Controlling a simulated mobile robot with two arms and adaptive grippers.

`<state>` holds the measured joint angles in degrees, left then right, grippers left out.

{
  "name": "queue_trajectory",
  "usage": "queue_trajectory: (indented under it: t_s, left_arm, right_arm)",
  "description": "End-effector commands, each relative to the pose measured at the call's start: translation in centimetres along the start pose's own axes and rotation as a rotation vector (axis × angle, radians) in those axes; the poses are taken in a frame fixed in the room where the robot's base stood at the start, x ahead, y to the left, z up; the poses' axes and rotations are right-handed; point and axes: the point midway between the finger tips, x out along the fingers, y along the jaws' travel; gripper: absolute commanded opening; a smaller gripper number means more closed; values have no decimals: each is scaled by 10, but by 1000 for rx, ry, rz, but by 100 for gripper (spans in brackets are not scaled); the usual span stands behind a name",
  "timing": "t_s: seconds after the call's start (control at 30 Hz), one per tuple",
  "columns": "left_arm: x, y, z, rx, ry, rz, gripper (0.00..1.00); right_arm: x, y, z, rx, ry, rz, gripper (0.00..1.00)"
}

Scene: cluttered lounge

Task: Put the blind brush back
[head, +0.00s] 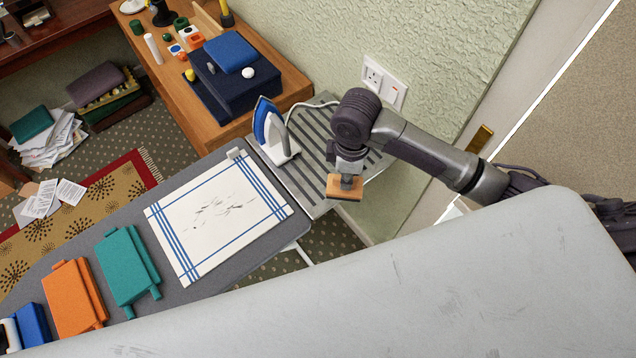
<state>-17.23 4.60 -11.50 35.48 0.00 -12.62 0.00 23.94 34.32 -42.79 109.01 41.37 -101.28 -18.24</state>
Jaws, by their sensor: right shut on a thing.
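My right gripper (346,181) comes in from the right and is shut on a small orange-brown wooden block, which looks like the blind brush (343,189). The brush is over or at the right edge of the striped metal iron rest (312,183) at the end of the ironing board. I cannot tell whether it touches the rest. Any bristles are hidden. My left gripper is not in view.
A blue and white iron (271,133) stands on the rest. The grey ironing board (130,220) carries a striped cloth (217,212) and folded teal (127,268) and orange (75,300) items. Behind is a cluttered wooden table (277,72). A wall socket (383,82) is behind my arm.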

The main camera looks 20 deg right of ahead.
Motion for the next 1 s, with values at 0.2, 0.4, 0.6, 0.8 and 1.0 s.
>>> queue_trajectory:
  t_s: [0.2, 0.4, 0.6, 0.8, 1.0]
  left_arm:
    - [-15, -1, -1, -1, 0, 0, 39]
    - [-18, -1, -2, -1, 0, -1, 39]
    - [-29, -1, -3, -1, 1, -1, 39]
    - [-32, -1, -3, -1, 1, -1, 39]
    - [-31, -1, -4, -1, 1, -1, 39]
  right_arm:
    - [26, 10, -47, -1, 0, -1, 0]
    - [39, 15, -65, -1, -1, 1, 0]
    - [63, 14, -66, 0, -4, -1, 0]
    - [80, 15, -66, -2, -1, 2, 0]
    - [81, 15, -66, -2, -1, 1, 23]
